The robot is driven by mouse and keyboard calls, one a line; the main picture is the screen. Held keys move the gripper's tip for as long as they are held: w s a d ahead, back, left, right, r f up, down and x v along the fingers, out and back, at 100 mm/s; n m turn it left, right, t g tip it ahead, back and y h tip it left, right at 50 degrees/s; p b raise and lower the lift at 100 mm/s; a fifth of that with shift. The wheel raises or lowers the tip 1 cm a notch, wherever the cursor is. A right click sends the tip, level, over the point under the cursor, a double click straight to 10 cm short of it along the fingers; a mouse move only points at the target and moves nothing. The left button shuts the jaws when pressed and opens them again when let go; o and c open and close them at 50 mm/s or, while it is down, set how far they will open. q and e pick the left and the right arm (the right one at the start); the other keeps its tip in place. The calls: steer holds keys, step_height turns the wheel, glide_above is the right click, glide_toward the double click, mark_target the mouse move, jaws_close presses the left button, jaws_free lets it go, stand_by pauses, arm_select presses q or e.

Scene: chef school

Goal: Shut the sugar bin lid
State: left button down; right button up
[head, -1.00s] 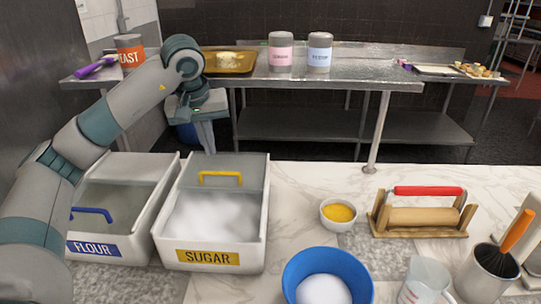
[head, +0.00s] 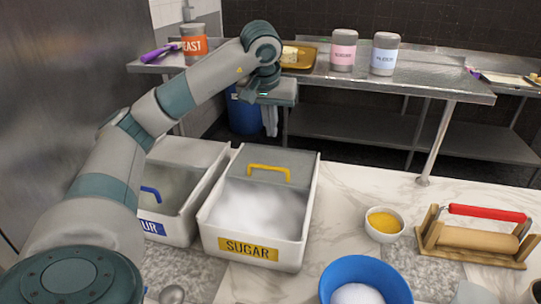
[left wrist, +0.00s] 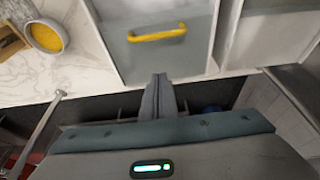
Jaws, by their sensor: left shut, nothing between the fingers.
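The sugar bin (head: 297,232) is a white box with a yellow SUGAR label on the counter. Its grey lid panel with a yellow handle (head: 270,170) lies over the rear part, and white sugar shows in front of it. The lid and handle also show in the left wrist view (left wrist: 158,36). My left gripper (head: 271,124) is behind the bin's rear edge, pointing down, with its fingers shut and empty. In the left wrist view the fingertips (left wrist: 160,78) are close to the bin's rear edge; I cannot tell whether they touch. My right gripper is out of view.
The flour bin (head: 168,228) stands close on the left, partly behind my arm. A bowl of yellow powder (head: 385,224), a rolling pin stand (head: 470,248) and a blue bowl (head: 365,272) are to the right. A steel table (head: 420,84) stands behind, across a gap.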

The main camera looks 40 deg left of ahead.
arm_select(q)
steer(key=p, duration=0.2)
glide_above(269, 175)
steer(key=w+a, duration=0.2)
steer(key=w, duration=0.1)
steer(key=f, duration=0.7)
steer(key=shift+w+d+f, duration=0.15)
steer(key=shift+d+f, duration=0.1)
steer(key=shift+f, duration=0.05)
steer(key=shift+s+d+f+p, duration=0.15)
steer(key=shift+s+p, duration=0.15)
steer(key=shift+p, duration=0.2)
steer(key=shift+s+d+f+p, duration=0.1)
steer(key=shift+s+d+p, duration=0.25)
steer(key=shift+s, duration=0.25)
steer(key=shift+s+d+f+p, duration=0.1)
steer(key=shift+s+d+p, duration=0.15)
steer(key=shift+s, duration=0.3)
steer(key=shift+s+d+f, duration=0.2)
steer(key=shift+a+f, duration=0.1)
